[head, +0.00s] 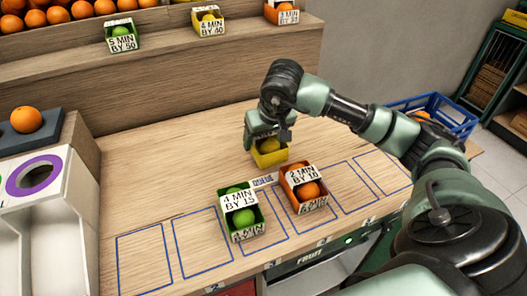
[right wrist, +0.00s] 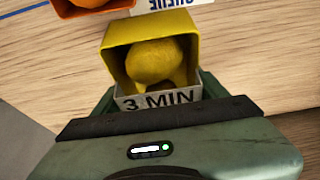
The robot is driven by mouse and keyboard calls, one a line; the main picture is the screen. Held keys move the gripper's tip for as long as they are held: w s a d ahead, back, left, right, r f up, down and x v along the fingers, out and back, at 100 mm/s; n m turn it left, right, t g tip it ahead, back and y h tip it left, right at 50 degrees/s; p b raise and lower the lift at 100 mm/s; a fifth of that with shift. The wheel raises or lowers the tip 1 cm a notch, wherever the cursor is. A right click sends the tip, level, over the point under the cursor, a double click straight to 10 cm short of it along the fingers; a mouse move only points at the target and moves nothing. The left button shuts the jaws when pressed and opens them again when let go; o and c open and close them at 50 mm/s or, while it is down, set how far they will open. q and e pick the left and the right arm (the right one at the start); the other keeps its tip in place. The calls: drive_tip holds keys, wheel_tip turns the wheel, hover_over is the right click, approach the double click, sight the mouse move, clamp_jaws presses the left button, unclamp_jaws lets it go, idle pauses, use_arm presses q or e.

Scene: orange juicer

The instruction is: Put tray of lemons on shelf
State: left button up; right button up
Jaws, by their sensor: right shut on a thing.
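The yellow tray of lemons (head: 270,158) is behind the orange tray on the wooden counter, in my right gripper (head: 268,135). In the right wrist view the yellow tray (right wrist: 187,52) holds a lemon (right wrist: 157,64), and its label (right wrist: 158,99) reads "3 MIN". My right gripper is shut on the tray's label side. I cannot tell whether the tray touches the counter. The shelf (head: 190,30) is the raised wooden step at the back, with small trays along its top. My left gripper is not in view.
A green tray of limes (head: 240,213) and an orange tray of oranges (head: 305,188) stand on the counter's blue-outlined slots. Several slots are empty. A white unit with a purple ring (head: 34,174) stands left, and a blue crate (head: 440,108) is at right.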

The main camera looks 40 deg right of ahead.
drive_tip(key=shift+f, duration=2.65)
drive_tip(key=o, duration=1.7)
drive_tip(key=shift+r, duration=0.1)
drive_tip(key=shift+o, duration=0.2)
drive_tip(key=shift+r, duration=0.1)
